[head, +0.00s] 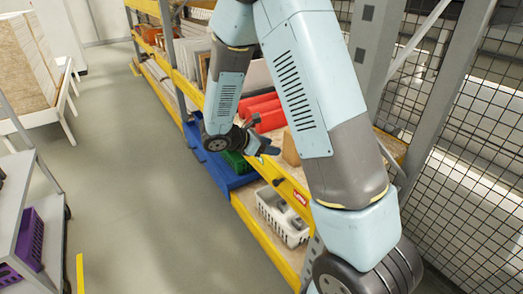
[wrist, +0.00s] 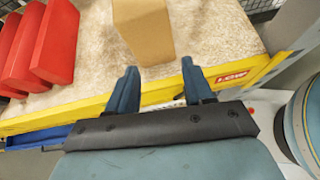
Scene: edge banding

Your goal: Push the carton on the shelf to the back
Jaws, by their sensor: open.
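The carton (wrist: 144,27) is a plain brown box standing on the speckled shelf board (wrist: 216,42), in the upper middle of the wrist view. Its top is cut off by the frame edge. In the head view only part of the carton (head: 290,150) shows beside my arm. My gripper (wrist: 158,85) is open and empty, with its two blue fingers apart at the shelf's yellow front beam (wrist: 85,106). The fingers point toward the carton, and a small gap shows between them and it. My gripper (head: 268,148) also shows in the head view at the shelf front.
Several red boxes (wrist: 43,45) stand on the shelf left of the carton. A white basket (head: 283,217) sits on the level below. A metal upright and wire mesh (head: 470,150) bound the right. The aisle floor (head: 135,170) is clear on the left.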

